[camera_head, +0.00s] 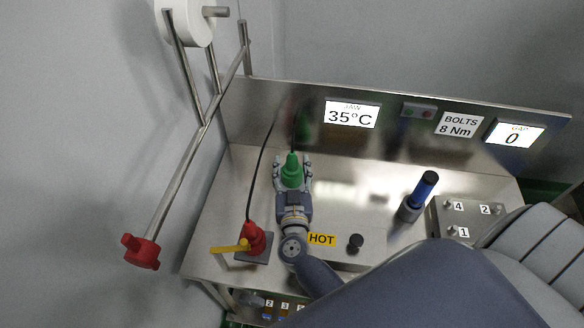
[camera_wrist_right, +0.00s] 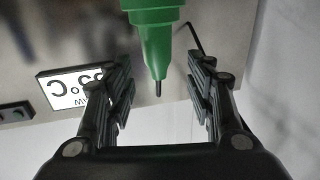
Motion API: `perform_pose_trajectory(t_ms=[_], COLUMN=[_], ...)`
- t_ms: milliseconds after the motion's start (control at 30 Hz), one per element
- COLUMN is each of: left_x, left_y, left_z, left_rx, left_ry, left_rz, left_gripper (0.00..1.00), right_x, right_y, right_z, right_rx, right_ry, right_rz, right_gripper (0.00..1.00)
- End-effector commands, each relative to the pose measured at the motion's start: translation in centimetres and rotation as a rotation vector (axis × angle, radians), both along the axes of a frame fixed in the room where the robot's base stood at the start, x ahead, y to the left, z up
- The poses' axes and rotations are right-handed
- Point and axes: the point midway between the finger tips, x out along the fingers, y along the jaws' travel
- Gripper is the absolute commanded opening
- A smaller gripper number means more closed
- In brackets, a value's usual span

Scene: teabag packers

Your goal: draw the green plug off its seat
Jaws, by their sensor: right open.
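The green plug (camera_head: 292,171) stands on the steel bench, with a dark cable rising from its narrow top. My right gripper (camera_head: 292,163) is at the plug, with its fingers open on either side of it. In the right wrist view the plug (camera_wrist_right: 153,40) tapers down between the open fingers of the gripper (camera_wrist_right: 160,95), with a gap visible on both sides. Its narrow end carries a short dark stub. The plug's seat is hidden behind the gripper and plug.
A red plug (camera_head: 253,238) with a yellow lever (camera_head: 231,249) and black cable stands left of my arm. A HOT label (camera_head: 322,240), black knob (camera_head: 356,242) and blue-handled tool (camera_head: 424,190) are to the right. A display panel (camera_head: 352,114) backs the bench.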

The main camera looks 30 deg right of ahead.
Motion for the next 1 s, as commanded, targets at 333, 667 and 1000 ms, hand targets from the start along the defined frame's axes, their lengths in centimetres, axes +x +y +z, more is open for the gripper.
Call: perform_pose_trajectory(t_ms=[333, 667, 1000], left_x=[0.4, 1.1, 1.0], left_y=[0.0, -0.1, -0.3], left_z=[0.5, 0.6, 0.5], left_rx=[0.000, -0.002, -0.005], left_ry=[-0.006, -0.017, -0.015], left_rz=[0.001, 0.002, 0.003], left_gripper=[0.40, 0.40, 0.40], right_x=[3.7, 3.9, 3.9], right_y=[-2.0, -2.1, -2.1], right_z=[-0.5, -0.5, -0.4], right_rx=[-0.002, 0.000, -0.001], right_ry=[-0.001, -0.001, -0.002], right_rz=[0.002, 0.002, 0.002], right_gripper=[0.50, 0.34, 0.00])
